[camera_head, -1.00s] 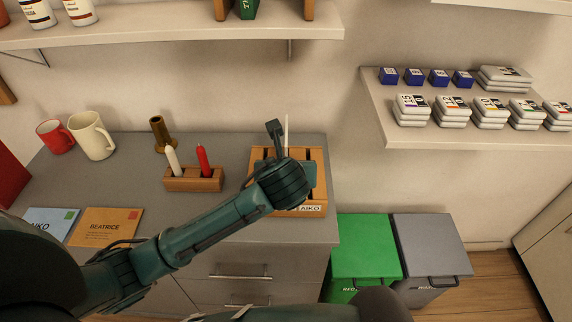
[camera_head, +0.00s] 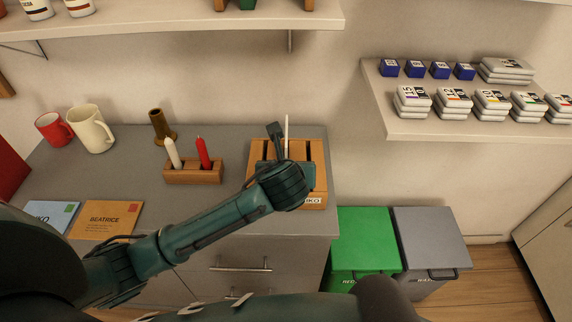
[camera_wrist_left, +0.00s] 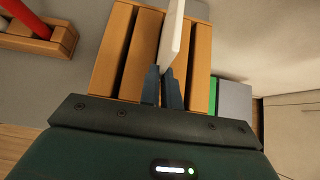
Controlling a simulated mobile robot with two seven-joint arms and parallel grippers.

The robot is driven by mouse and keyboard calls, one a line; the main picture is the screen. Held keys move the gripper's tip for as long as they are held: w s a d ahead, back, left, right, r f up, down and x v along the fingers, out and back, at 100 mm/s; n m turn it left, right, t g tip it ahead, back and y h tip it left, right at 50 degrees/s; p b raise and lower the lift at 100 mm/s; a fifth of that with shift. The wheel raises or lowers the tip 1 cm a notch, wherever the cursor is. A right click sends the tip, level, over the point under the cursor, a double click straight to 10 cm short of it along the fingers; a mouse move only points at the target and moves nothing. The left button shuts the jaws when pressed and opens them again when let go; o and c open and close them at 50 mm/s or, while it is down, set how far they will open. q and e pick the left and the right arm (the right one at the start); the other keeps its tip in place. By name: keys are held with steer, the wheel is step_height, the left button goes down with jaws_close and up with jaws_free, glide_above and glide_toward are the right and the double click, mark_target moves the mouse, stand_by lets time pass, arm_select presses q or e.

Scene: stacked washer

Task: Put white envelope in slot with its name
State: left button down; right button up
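The white envelope (camera_wrist_left: 174,32) stands upright, seen nearly edge-on, between the fingers of my left gripper (camera_wrist_left: 162,72) in the left wrist view. The fingers appear closed on its near end. In the head view a thin white strip of the envelope (camera_head: 286,128) rises beside my left gripper (camera_head: 281,142). Both are over the wooden slotted sorter (camera_head: 319,152), which also shows in the wrist view (camera_wrist_left: 112,48). The envelope's lower edge and its depth in a slot are hidden. A front label ending "IKO" (camera_head: 313,201) is partly covered by my arm. My right gripper is out of view.
A wooden holder (camera_head: 192,176) with a white and a red candle stands left of the sorter. A blue envelope (camera_head: 48,214) and an orange "BEATRICE" envelope (camera_head: 107,218) lie on the grey counter. Mugs stand at the back left; green and grey bins are right of the counter.

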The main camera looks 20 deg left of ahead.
arm_select(q)
steer(key=shift+f, duration=0.15)
steer(key=c, duration=1.5)
jaws_free()
steer(key=shift+c, duration=0.2)
steer(key=v, duration=1.3)
